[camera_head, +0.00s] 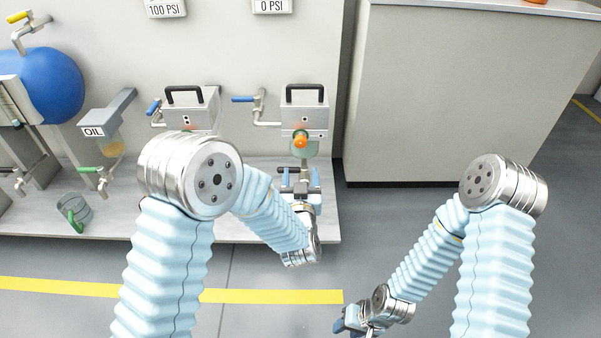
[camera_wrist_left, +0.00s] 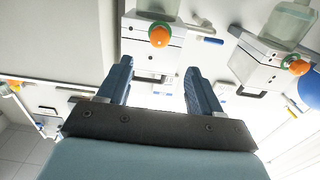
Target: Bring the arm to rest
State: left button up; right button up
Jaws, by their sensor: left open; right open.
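My left arm (camera_head: 268,212) comes in from the left in the head view and reaches towards the bench. My left gripper (camera_head: 300,182) is in front of the right-hand grey press unit (camera_head: 304,118), near its orange knob (camera_head: 300,140). In the left wrist view the left gripper (camera_wrist_left: 158,82) is open, with nothing between its blue fingers. The unit shows beyond the fingers. My right arm (camera_head: 430,258) is bent down at the right. My right gripper (camera_head: 350,322) is low over the floor at the bottom edge, open and partly cut off.
The bench shelf (camera_head: 270,226) also carries a second grey unit (camera_head: 194,112), partly behind my left arm, an oil dispenser (camera_head: 106,130), a grey-green mug (camera_head: 74,210) and a blue tank (camera_head: 52,84). A grey cabinet (camera_head: 450,90) stands at right. The floor between the arms is clear.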

pick_arm(q)
jog(key=s+a+f+g+h+p, duration=0.2)
jog(key=s+a+f+g+p, duration=0.55)
jog(key=f, duration=0.45)
jog(key=s+a+f+n+g+h+p, duration=0.1)
jog(key=s+g, duration=0.4)
jog(key=s, duration=0.5)
jog(key=s+a+f+g+h+p, duration=0.1)
jog(key=s+a+f+g+p, duration=0.2)
jog(key=s, duration=0.7)
jog(key=shift+s+f+n+g, duration=0.2)
jog(key=shift+n+g, duration=0.2)
jog(key=shift+g, duration=0.45)
jog(key=shift+w+a, duration=0.1)
jog(key=shift+w, duration=0.05)
